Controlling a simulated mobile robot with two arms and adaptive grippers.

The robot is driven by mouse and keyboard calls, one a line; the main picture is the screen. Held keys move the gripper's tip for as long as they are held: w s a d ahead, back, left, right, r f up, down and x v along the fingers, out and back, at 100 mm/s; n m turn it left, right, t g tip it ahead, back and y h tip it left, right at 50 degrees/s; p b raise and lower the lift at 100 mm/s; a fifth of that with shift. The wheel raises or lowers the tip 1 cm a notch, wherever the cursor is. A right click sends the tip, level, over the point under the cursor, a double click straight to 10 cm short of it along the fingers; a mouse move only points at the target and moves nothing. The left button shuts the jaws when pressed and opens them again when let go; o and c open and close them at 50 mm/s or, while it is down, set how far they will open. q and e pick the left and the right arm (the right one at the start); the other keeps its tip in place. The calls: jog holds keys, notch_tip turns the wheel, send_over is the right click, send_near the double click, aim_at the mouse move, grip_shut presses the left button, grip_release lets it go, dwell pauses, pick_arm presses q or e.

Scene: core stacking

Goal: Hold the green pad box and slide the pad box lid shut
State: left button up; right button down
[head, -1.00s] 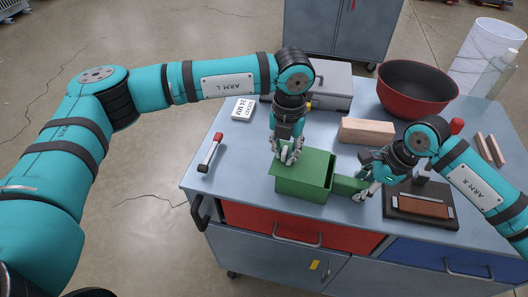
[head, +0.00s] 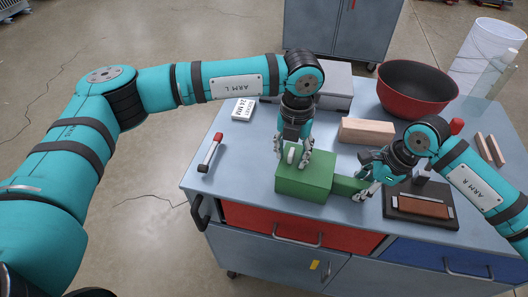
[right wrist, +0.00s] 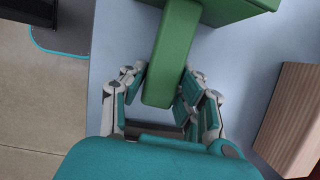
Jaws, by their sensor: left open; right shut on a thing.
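The green pad box (head: 303,191) stands near the front edge of the workbench. Its flat green lid (head: 312,166) covers the top, with no dark opening visible from the head. My left gripper (head: 292,157) is open, pointing down at the lid's back left part; I cannot tell if it touches. My right gripper (head: 366,189) is shut on the green bar-shaped handle (head: 346,185) on the box's right side. The right wrist view shows the handle (right wrist: 172,55) between its fingers and a corner of the box (right wrist: 230,8).
On the workbench (head: 240,170) are a red-handled tool (head: 210,152) at left, a wooden block (head: 367,131) behind, a dark red bowl (head: 415,90) at back right, and a dark tray with a brown block (head: 423,207) at right. Bare bench lies left of the box.

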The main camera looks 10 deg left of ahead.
pick_arm(q)
notch_tip(320, 180, up, 12)
dwell(0.5)
pick_arm(e)
jog(key=c, duration=0.9)
grip_release()
jog(key=shift+v, duration=6)
